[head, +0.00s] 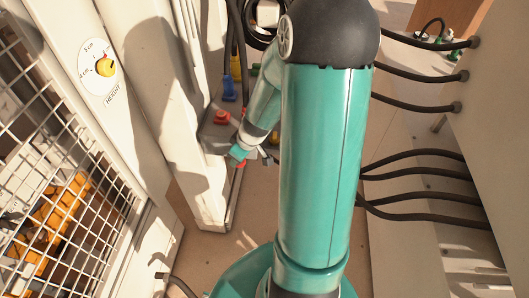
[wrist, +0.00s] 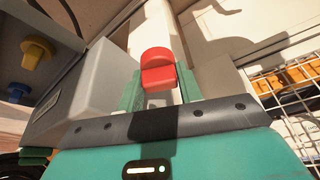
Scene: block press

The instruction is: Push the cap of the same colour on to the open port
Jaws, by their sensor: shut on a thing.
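In the wrist view a red cap (wrist: 158,70) sits between the two teal fingers of my gripper (wrist: 157,92), which are shut on it. In the head view my gripper (head: 240,153) is small and partly behind my arm, beside the grey block (head: 212,136). The block carries a red cap (head: 221,117), a blue cap (head: 229,88) and a yellow cap (head: 235,68). A small red patch (head: 241,163) shows at my gripper. In the wrist view the block's grey side (wrist: 85,90) lies left of the fingers. I cannot make out an open port.
A white post (head: 208,195) stands left of my gripper. Black cables (head: 420,160) run along the right. Bare floor (head: 215,250) shows below the post.

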